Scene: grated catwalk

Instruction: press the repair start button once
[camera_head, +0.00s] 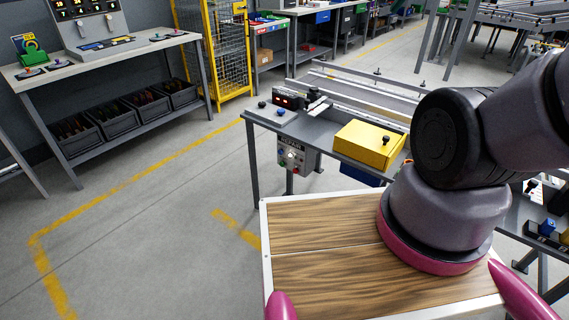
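A grey control box (297,157) hangs at the left end of the workbench, under its top. It carries a dark label strip and several small buttons, among them a bright whitish one and a blue one. The lettering is too small to read, so I cannot tell for certain which is the repair start button. Nothing covers the face of the box. My arm rises at the right and leaves the picture at the upper right. My gripper does not show, so its distance from the box cannot be seen.
A yellow box (369,145) with a black knob sits on the workbench (319,126), beside a dark unit with a red display (288,101). A wood-topped surface (320,238) fills the near foreground. The floor at left is open. A console table (110,53) and yellow cage (228,50) stand behind.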

